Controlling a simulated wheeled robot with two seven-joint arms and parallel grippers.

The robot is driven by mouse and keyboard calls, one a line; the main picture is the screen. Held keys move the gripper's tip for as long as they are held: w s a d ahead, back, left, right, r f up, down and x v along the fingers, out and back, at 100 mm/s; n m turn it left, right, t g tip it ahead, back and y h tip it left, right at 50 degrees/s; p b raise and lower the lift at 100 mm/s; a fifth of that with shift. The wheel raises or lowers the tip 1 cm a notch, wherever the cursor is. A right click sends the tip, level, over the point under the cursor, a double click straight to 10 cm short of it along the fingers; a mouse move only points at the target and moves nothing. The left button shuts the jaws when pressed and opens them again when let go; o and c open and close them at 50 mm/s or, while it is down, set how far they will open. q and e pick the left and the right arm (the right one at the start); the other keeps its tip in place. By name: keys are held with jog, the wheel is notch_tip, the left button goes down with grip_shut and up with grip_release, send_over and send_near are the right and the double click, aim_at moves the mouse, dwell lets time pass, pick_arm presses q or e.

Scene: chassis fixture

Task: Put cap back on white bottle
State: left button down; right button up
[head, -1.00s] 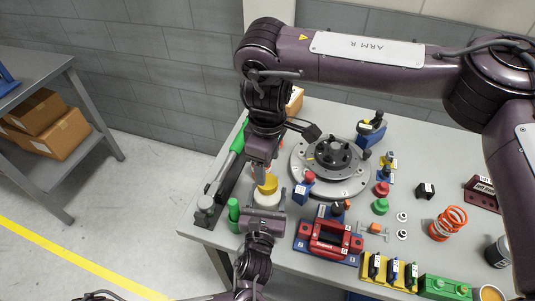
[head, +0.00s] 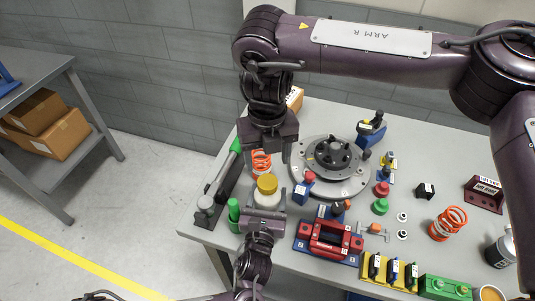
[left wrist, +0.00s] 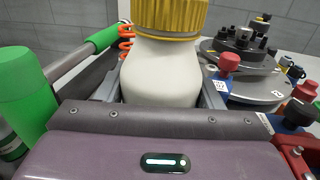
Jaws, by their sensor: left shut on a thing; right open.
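The white bottle (head: 267,198) stands upright near the left front of the table, with the yellow cap (head: 267,184) on its top. In the left wrist view the bottle (left wrist: 160,72) fills the middle and the ribbed cap (left wrist: 170,15) sits on its neck; the cap's top is cut off. My left gripper (head: 266,206) is shut around the bottle's body. My right gripper (head: 267,155) is open and empty, above and behind the bottle, apart from the cap.
An orange spring (head: 261,163) stands behind the bottle. A green bottle (head: 234,212) and a green-handled tool (head: 222,180) are at left.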

aim_at(268, 181)
jog(key=shift+r+n, duration=0.1)
jog(key=shift+n, duration=1.2)
jog(key=shift+f, duration=4.05)
jog(key=c, duration=1)
jog(key=m, duration=0.4)
jog(key=shift+m, duration=0.4)
jog(key=m, duration=0.3)
jog(key=o, duration=1.1)
jog(key=shift+o, duration=0.2)
